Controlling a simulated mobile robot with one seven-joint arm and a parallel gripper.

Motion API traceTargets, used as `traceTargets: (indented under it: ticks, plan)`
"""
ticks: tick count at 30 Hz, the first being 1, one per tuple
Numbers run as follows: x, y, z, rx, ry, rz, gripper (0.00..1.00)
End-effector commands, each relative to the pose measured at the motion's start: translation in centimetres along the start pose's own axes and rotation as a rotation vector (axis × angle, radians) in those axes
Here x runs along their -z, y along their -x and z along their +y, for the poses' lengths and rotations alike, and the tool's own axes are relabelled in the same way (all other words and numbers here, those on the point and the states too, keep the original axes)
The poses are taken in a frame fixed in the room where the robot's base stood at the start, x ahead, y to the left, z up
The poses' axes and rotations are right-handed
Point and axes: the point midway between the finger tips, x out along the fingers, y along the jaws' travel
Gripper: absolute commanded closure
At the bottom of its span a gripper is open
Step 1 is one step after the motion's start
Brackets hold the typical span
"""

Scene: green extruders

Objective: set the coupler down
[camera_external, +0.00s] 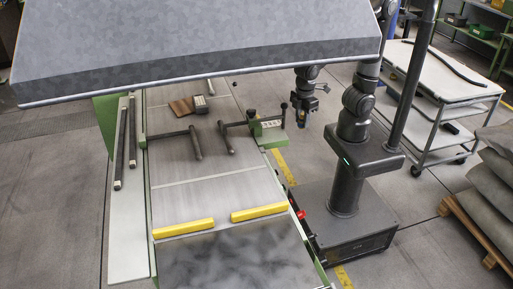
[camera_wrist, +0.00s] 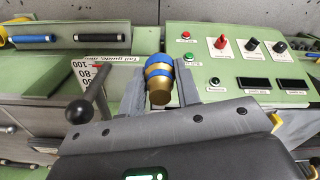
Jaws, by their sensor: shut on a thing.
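The coupler (camera_wrist: 158,82) is a short stepped piece in gold and blue, in the middle of the wrist view. My gripper (camera_wrist: 159,92) is shut on it, with one grey finger at each side. The coupler is in front of a green machine panel; I cannot tell whether it touches anything below. In the external view my gripper (camera_external: 303,118) hangs down beside the right edge of the green machine, near a small green box. The coupler is too small to make out clearly there.
The green panel (camera_wrist: 220,72) carries knobs, buttons and dark switches. A black ball-ended lever (camera_wrist: 80,111) stands left of my gripper. In the external view, the machine bed (camera_external: 190,195) has two yellow bars (camera_external: 258,212) and dark rods. A grey hood (camera_external: 200,50) overhangs it. A trolley (camera_external: 450,75) stands right.

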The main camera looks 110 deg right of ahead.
Motion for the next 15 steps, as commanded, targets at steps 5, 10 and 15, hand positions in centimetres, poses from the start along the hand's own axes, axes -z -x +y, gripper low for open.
traceTargets:
  ticks: [5,10,15]
  plan:
    - [6.2,1.0,1.7,0.002,0.033,-0.002,0.96]
    - [11.6,1.5,3.7,0.001,0.064,-0.001,0.96]
    - [16.5,1.4,5.9,-0.002,0.088,0.0,0.96]
